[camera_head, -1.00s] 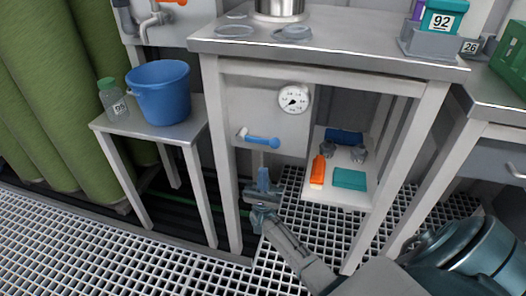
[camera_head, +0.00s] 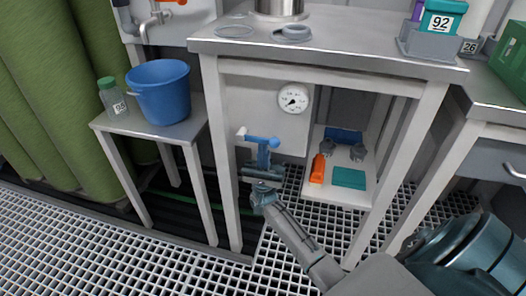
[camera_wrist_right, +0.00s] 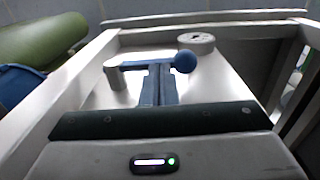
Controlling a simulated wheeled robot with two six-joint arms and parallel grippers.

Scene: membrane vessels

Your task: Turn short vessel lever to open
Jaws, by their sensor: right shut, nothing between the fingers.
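The lever (camera_head: 273,142) is a short blue handle with a ball end and a pale pivot at its left. It sticks out from the grey panel below a round white gauge (camera_head: 294,98), lying nearly level and sloping slightly down to the right. My right gripper (camera_head: 264,149) is shut and empty, its fingertips at the underside of the handle. In the right wrist view, the blue fingers (camera_wrist_right: 158,72) reach the bar between the pivot (camera_wrist_right: 113,76) and the blue ball (camera_wrist_right: 185,62). I cannot tell whether they touch it. My left gripper is out of view.
A bench leg (camera_head: 222,165) stands close left of the gripper. A low shelf (camera_head: 345,193) to the right holds an orange item (camera_head: 317,169) and a teal block (camera_head: 349,178). A stool (camera_head: 165,134) with a blue bucket (camera_head: 160,92) stands further left. The benchtop overhangs the panel.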

